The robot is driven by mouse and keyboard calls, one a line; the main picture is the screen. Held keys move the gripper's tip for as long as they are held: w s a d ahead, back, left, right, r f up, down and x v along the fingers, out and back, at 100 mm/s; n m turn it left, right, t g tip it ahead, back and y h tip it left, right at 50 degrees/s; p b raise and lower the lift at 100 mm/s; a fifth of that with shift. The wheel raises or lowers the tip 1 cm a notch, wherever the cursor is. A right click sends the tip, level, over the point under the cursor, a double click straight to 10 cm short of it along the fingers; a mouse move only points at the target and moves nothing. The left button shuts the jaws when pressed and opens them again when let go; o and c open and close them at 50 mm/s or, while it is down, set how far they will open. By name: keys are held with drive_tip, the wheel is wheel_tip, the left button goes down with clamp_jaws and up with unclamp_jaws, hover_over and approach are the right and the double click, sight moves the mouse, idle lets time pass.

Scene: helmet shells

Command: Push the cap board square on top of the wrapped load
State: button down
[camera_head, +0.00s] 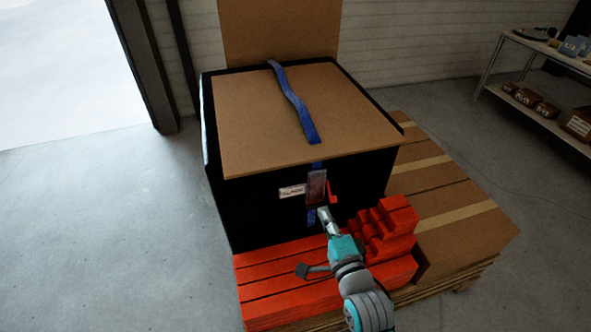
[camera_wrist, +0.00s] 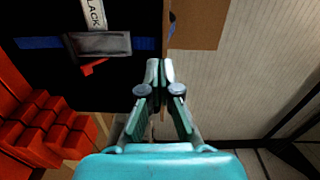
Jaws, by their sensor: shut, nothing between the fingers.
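The cap board (camera_head: 270,120) is a flat brown sheet on top of the black wrapped load (camera_head: 262,215). It lies slightly turned, with black showing along the left and back edges. Its front edge overhangs the front face, and its front right corner sticks out past the load. A blue strap (camera_head: 292,100) lies across it. My gripper (camera_head: 323,212) is shut and empty in front of the load's front face, near the buckle (camera_head: 316,186). In the wrist view, my gripper (camera_wrist: 158,66) appears near the board's edge, the board (camera_wrist: 198,24) being at upper right; contact cannot be told.
Red blocks (camera_head: 385,228) and red slats (camera_head: 285,280) stand at the load's front. Taped brown cartons (camera_head: 450,205) fill the pallet's right side. A tall brown panel (camera_head: 280,30) stands behind. A shelf (camera_head: 550,50) is at far right. Floor at left is clear.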

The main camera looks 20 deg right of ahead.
sight(301, 164)
drive_tip(key=shift+m, duration=0.3)
drive_tip(key=w, duration=1)
drive_tip(key=w+r, duration=0.1)
drive_tip(key=w, duration=0.4)
drive_tip(key=shift+w+a, duration=0.2)
drive_tip(key=shift+w, duration=1.9)
drive_tip(key=shift+s, duration=0.1)
